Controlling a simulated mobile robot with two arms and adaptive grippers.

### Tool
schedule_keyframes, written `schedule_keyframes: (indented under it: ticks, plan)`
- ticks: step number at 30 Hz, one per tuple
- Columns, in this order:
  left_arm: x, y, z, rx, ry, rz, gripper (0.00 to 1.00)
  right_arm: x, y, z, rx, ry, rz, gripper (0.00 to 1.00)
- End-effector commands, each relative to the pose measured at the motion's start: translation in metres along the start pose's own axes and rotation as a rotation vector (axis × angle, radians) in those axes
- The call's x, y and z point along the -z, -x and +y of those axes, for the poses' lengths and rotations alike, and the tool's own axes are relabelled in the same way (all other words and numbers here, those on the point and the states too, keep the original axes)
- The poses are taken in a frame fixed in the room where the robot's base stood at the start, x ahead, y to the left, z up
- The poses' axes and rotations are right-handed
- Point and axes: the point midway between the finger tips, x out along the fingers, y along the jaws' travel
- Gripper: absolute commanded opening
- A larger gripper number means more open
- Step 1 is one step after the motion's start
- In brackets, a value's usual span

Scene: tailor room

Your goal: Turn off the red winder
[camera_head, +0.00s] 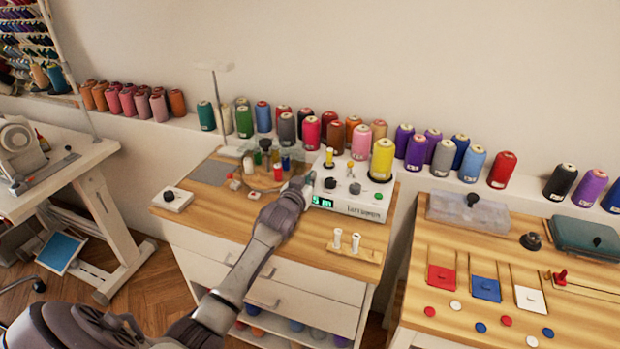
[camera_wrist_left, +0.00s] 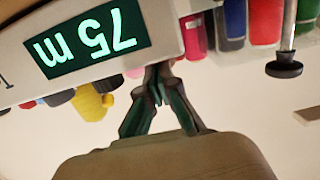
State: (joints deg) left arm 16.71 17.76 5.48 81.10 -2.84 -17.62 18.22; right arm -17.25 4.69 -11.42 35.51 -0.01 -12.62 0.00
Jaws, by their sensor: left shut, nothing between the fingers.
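A white winder box (camera_head: 352,198) stands on the wooden cabinet top, with a lit green display (camera_head: 323,202), black knobs and a yellow spool (camera_head: 382,160) on it. In the left wrist view the lit display (camera_wrist_left: 88,42) appears upside down and reads 75 m. My left gripper (camera_head: 308,181) is shut and empty at the box's left end, beside the display. Its fingers (camera_wrist_left: 158,76) also show in the left wrist view, close to the box's edge; I cannot tell whether they touch it. No winder with a red body shows. My right gripper is not in view.
Small coloured spools (camera_head: 266,158) stand close left of my gripper. A small white box with a black knob (camera_head: 172,199) is at the cabinet's left. Thread cones line the wall shelf behind.

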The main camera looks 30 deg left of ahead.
Motion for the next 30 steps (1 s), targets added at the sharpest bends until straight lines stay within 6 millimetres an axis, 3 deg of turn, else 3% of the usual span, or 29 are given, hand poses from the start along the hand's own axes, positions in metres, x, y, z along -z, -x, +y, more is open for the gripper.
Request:
schedule_keyframes:
  ticks: [5, 9, 16, 20, 26, 28, 30]
  plan:
    - [0.001, 0.000, 0.000, 0.000, 0.000, -0.004, 0.00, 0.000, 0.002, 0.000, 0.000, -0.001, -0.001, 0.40]
    - [0.001, -0.001, 0.000, 0.000, -0.001, -0.042, 0.00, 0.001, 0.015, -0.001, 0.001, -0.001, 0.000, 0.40]
    - [-0.001, -0.001, 0.000, 0.000, 0.000, -0.038, 0.00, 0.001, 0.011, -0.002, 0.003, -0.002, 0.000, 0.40]
    - [0.010, -0.002, 0.000, 0.000, -0.001, -0.037, 0.00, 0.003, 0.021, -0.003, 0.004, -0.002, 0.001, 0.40]
    - [0.049, -0.005, 0.000, -0.001, 0.000, -0.036, 0.00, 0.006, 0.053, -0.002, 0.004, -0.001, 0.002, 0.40]
    - [0.040, 0.007, 0.000, -0.002, -0.001, -0.040, 0.00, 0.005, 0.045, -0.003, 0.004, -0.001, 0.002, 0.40]
    - [0.043, 0.021, 0.000, -0.002, -0.001, -0.039, 0.00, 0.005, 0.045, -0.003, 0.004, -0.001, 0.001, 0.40]
